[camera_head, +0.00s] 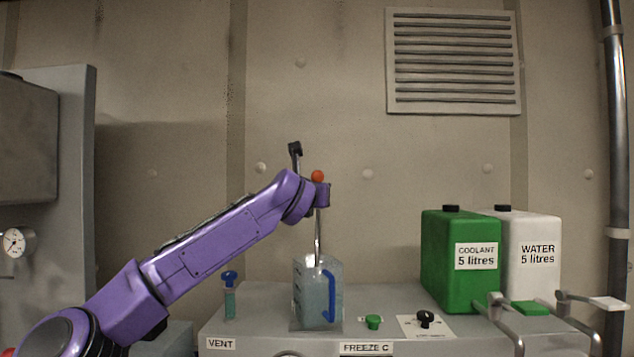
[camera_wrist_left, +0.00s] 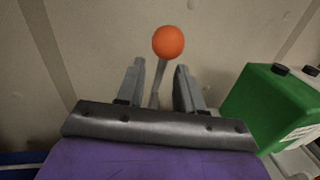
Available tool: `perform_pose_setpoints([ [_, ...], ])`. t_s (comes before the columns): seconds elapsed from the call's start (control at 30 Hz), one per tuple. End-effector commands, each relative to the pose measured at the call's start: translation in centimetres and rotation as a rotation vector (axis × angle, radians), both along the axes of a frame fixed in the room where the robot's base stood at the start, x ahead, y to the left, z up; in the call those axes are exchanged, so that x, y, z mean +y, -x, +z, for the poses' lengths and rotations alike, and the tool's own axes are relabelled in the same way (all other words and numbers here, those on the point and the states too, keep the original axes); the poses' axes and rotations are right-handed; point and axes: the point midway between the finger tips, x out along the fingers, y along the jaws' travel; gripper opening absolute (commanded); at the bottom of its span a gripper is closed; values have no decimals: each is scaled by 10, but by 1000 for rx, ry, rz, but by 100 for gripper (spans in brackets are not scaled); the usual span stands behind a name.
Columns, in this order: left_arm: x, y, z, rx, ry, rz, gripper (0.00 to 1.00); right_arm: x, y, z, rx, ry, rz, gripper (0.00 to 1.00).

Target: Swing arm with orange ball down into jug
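The orange ball (camera_head: 317,176) sits at the top of a thin metal arm (camera_head: 318,235). That arm runs down to the jug (camera_head: 305,290), a clear jug with a blue handle; I cannot tell whether its lower end is inside or behind the jug. My left gripper (camera_wrist_left: 160,65) is open. In the left wrist view its grey fingers stand apart, with the metal arm (camera_wrist_left: 155,98) showing between them and the orange ball (camera_wrist_left: 168,42) above the fingertips. Contact cannot be told. In the head view my purple arm hides most of this gripper. My right gripper is not in view.
The jug stands on a grey bench (camera_head: 260,310). A black-topped lever (camera_head: 295,150) rises behind my arm. A blue-topped valve (camera_head: 230,290) is left of the jug. Right are a green knob (camera_head: 373,321), a black knob (camera_head: 425,318), a coolant can (camera_head: 445,265) and a water can (camera_head: 540,285).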

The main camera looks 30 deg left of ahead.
Motion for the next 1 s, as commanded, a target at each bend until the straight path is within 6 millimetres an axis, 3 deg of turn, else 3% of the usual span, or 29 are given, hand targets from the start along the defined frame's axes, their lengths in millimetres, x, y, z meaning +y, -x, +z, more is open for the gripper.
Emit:
perform_pose_setpoints([
  [0.03, 3, -9, 4, 4, 0, 1, 36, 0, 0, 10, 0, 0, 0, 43],
  [0.17, 8, -22, 2, 1, 0, 1, 36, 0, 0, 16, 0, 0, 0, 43],
  [0.47, 9, -25, -1, 0, 0, 0, 36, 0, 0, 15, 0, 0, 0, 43],
  [0.57, 9, -25, -1, 0, 0, 0, 4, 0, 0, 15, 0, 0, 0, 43],
  [0.6, 9, -25, -1, 0, 0, 0, 0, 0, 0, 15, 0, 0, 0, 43],
  [0.83, 9, -24, -3, -4, -3, 1, 0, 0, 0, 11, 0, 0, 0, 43],
  [1.0, 5, -18, -13, -41, -25, -1, 0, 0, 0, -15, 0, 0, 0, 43],
])
